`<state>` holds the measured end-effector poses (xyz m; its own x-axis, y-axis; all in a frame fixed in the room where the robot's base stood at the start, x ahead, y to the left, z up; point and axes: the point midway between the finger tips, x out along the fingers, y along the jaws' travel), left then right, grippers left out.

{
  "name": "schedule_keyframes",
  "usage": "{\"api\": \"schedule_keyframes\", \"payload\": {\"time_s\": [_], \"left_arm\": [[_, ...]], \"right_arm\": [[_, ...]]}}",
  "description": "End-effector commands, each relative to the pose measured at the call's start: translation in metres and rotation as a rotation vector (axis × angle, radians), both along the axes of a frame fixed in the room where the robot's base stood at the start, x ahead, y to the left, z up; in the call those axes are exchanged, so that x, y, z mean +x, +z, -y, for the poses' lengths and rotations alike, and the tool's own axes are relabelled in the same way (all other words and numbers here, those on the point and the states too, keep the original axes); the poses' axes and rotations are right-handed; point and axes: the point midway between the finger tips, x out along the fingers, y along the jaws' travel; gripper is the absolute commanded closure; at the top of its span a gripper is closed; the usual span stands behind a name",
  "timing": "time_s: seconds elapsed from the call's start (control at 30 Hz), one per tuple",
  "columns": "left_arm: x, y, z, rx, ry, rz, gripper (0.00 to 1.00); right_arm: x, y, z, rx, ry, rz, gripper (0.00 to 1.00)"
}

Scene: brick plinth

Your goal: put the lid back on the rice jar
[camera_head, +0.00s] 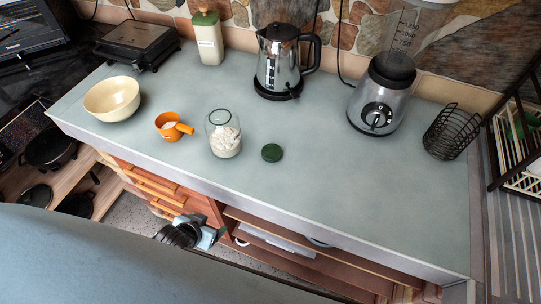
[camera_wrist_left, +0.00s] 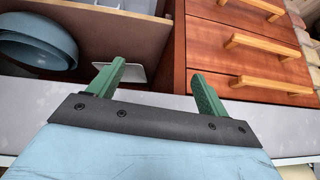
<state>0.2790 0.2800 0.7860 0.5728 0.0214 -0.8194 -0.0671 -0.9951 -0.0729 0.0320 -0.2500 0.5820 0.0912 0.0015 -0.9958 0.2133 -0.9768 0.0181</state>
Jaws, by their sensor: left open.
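The rice jar (camera_head: 225,138), clear glass with white rice in its lower part, stands upright and open-topped on the grey-green counter (camera_head: 330,190). A round dark green lid (camera_head: 272,152) lies flat on the counter just right of the jar, apart from it. My left gripper (camera_head: 222,234) is below the counter's front edge, in front of the drawers and well away from jar and lid. In the left wrist view its two green fingers (camera_wrist_left: 159,75) are spread, with nothing between them. My right gripper does not show.
An orange cup (camera_head: 168,127) and cream bowl (camera_head: 112,99) stand left of the jar. A tall green-topped container (camera_head: 207,38), kettle (camera_head: 279,62) and blender (camera_head: 381,95) stand behind. A wire basket (camera_head: 452,132) is at right. The counter's front right is clear.

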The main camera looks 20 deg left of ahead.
Motion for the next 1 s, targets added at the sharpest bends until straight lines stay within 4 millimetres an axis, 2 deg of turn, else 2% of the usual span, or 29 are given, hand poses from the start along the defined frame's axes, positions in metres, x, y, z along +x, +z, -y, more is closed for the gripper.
{"api": "schedule_keyframes", "payload": {"time_s": [0.03,0.2,0.3,0.43,0.5,0.6,0.7,0.8,1.0], "left_arm": [[-0.014,-0.038,0.001,0.002,-0.001,-0.047,0.22],[-0.073,-0.142,0.008,0.008,-0.027,-0.196,0.22],[-0.117,-0.196,0.013,0.011,-0.047,-0.287,0.22],[-0.172,-0.246,0.021,0.013,-0.077,-0.391,0.22],[-0.197,-0.264,0.025,0.014,-0.091,-0.435,0.22],[-0.224,-0.28,0.028,0.015,-0.107,-0.481,0.22],[-0.239,-0.288,0.03,0.016,-0.117,-0.506,0.22],[-0.246,-0.29,0.031,0.017,-0.122,-0.517,0.22],[-0.247,-0.29,0.031,0.017,-0.122,-0.519,0.22]], "right_arm": [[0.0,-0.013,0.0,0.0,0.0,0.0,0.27],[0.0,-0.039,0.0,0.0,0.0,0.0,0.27],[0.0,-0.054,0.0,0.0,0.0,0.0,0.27],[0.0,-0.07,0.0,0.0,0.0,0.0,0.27],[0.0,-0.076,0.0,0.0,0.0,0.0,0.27],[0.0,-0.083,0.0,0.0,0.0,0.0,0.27],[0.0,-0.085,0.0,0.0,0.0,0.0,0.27],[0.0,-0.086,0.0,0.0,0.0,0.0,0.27],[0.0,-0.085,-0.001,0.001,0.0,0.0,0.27]]}}
